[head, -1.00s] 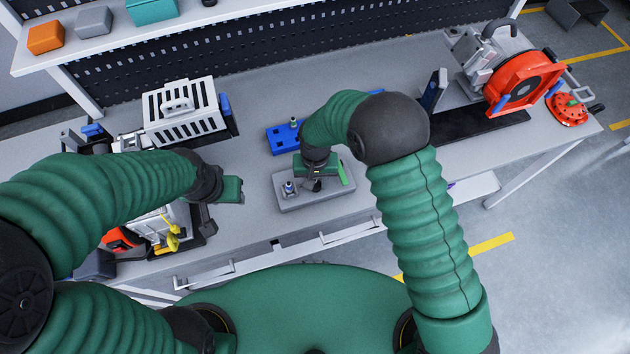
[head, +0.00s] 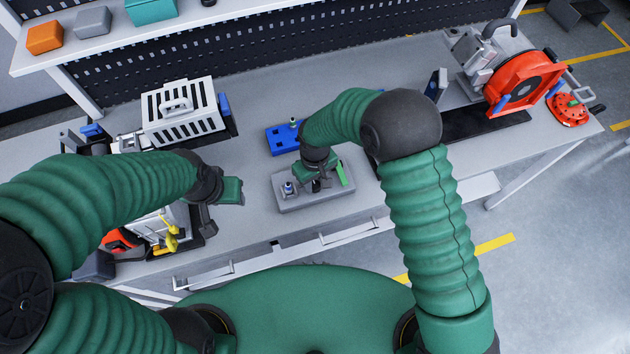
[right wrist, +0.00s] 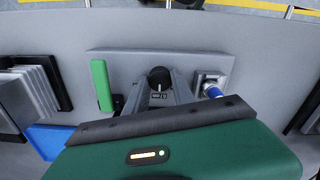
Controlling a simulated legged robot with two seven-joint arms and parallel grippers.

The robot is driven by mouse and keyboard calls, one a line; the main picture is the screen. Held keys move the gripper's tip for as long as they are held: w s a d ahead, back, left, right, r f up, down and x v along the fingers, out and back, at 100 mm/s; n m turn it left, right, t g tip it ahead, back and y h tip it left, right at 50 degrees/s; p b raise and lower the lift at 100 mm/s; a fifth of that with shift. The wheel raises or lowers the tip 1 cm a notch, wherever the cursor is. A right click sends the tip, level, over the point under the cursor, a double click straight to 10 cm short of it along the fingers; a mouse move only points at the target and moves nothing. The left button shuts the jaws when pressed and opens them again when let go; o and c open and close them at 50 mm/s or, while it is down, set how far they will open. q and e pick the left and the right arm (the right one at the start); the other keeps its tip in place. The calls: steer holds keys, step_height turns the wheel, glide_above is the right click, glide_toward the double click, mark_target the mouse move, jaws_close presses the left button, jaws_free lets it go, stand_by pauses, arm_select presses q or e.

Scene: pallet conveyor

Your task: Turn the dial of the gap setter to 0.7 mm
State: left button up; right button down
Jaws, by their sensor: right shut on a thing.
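The gap setter (head: 335,200) is a flat grey block on the bench. In the right wrist view its plate (right wrist: 120,62) carries a black round dial (right wrist: 160,76) with a white mark. A small readout (right wrist: 159,96) below the dial seems to read 0.7 mm, but it is tiny. My right gripper (head: 316,184) is over the block, its fingers shut on the dial; the fingers also show in the right wrist view (right wrist: 163,94). My left gripper (head: 230,192) hangs left of the block, apart from it; its jaw state is unclear.
A green upright piece (right wrist: 102,86) and a metal fitting with a blue part (right wrist: 212,84) flank the dial. A blue block (head: 283,140) lies behind the setter. A white slotted box (head: 183,115) stands left, a red-orange machine (head: 522,82) right.

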mark_target(314, 183)
steer(key=shift+w+a+r, duration=0.15)
steer(key=shift+w, duration=0.15)
steer(key=c, duration=1.3)
jaws_free()
steer(key=shift+o, duration=1.2)
steer(key=shift+s, duration=0.1)
step_height(314, 183, up, 16)
steer(key=b, duration=0.2)
steer(key=shift+r, duration=0.25)
steer(key=s+d+f+m+t, duration=0.1)
steer(key=s+d+m, duration=0.2)
steer(key=s+d, duration=0.3)
steer(key=s+d+f+m+t, duration=0.1)
steer(key=s+d, duration=0.4)
steer(key=d, duration=0.8)
steer(key=shift+s+d+f+m+t, duration=0.35)
steer(key=shift+f+m, duration=0.4)
steer(key=shift+m, duration=0.55)
